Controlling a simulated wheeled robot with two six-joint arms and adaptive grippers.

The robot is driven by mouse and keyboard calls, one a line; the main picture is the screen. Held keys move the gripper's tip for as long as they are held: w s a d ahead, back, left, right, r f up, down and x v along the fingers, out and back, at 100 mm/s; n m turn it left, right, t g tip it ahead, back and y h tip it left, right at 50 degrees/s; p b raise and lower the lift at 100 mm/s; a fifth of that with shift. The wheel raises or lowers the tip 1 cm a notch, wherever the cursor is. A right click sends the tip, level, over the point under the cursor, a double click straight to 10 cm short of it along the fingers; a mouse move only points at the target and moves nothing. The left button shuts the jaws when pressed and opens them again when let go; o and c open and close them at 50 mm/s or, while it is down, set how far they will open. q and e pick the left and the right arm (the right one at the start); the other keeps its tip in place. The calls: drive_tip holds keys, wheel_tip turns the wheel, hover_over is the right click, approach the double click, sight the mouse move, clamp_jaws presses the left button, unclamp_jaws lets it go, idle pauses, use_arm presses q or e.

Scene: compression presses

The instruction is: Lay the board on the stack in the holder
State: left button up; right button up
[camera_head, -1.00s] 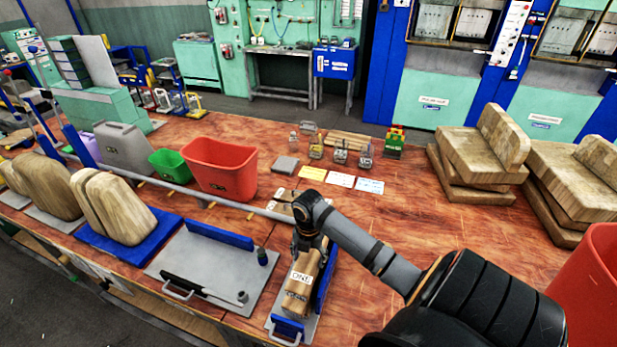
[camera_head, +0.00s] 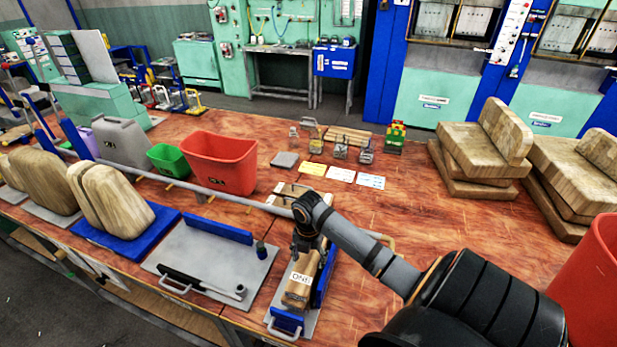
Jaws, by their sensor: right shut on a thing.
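The holder (camera_head: 283,325) is a grey plate with blue end and side stops and a front handle, near the table's front edge. In it lies a tan, block-like stack (camera_head: 296,294) with a white printed label on top. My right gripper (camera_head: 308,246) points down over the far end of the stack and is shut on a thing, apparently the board. Its fingers and the arm hide most of what it grips, so I cannot tell the board from the stack below or whether they touch. My left gripper is not in view.
A red bin (camera_head: 218,160) and a green bin (camera_head: 168,160) stand behind. Tan wooden blocks (camera_head: 478,155) are piled at the right.

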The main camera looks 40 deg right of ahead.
drive_tip(key=shift+f, duration=0.3)
drive_tip(key=o, duration=1.5)
drive_tip(key=shift+c, duration=0.2)
wheel_tip(320, 180, up, 12)
